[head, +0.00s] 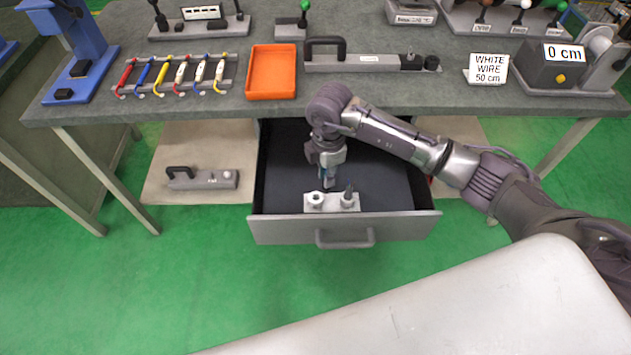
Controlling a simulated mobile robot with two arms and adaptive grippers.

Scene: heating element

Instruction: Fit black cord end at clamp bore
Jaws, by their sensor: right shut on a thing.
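My right gripper (328,181) reaches down into the open drawer, fingers pointing down. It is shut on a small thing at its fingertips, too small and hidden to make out. Just in front of the fingertips is a light grey block (332,204) with a white ring-shaped part (315,198) on its left and a dark upright peg (348,194) on its right. I cannot tell whether the gripper touches the block. I cannot clearly pick out the black cord end or the clamp bore. My left gripper is not in view.
The grey drawer (280,230) stands open under the workbench (215,108). On the bench are an orange tray (271,72), a rack of coloured cords (175,76), a black-handled fixture (365,62) and a wire dispenser (553,72). Another handled fixture (205,180) lies on the lower shelf.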

